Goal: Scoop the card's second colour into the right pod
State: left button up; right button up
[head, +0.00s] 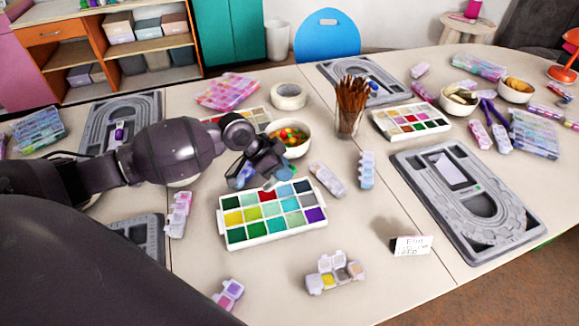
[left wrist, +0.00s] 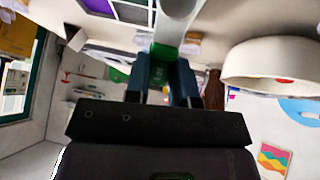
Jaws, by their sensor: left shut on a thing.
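My left gripper (head: 264,174) is above the back edge of the white bead tray (head: 278,236), which has several coloured compartments. It is shut on a scoop; in the left wrist view the scoop (left wrist: 177,12) shows as a pale rod with a green part between the fingers (left wrist: 162,78). The scoop's tip is hard to make out. A small white card (head: 412,245) stands at the right; its handwriting is too small to read surely. A pod case (head: 335,276) with raised lids sits in front of the tray, with yellow in one compartment. My right gripper is not in view.
A bowl of mixed beads (head: 289,137) and a pot of brown sticks (head: 349,107) stand behind the tray. Closed pod strips (head: 327,180) lie around it. A grey bead board (head: 468,200) lies at right. The table between tray and card is clear.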

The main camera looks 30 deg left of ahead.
aim_at(269, 186)
pick_arm(q)
jog(key=shift+s+a+f, duration=0.15)
jog(key=shift+f, duration=0.6)
jog(key=shift+s+a+f+b, duration=0.15)
jog(key=shift+f+b, duration=0.3)
jog(key=shift+f, duration=0.25)
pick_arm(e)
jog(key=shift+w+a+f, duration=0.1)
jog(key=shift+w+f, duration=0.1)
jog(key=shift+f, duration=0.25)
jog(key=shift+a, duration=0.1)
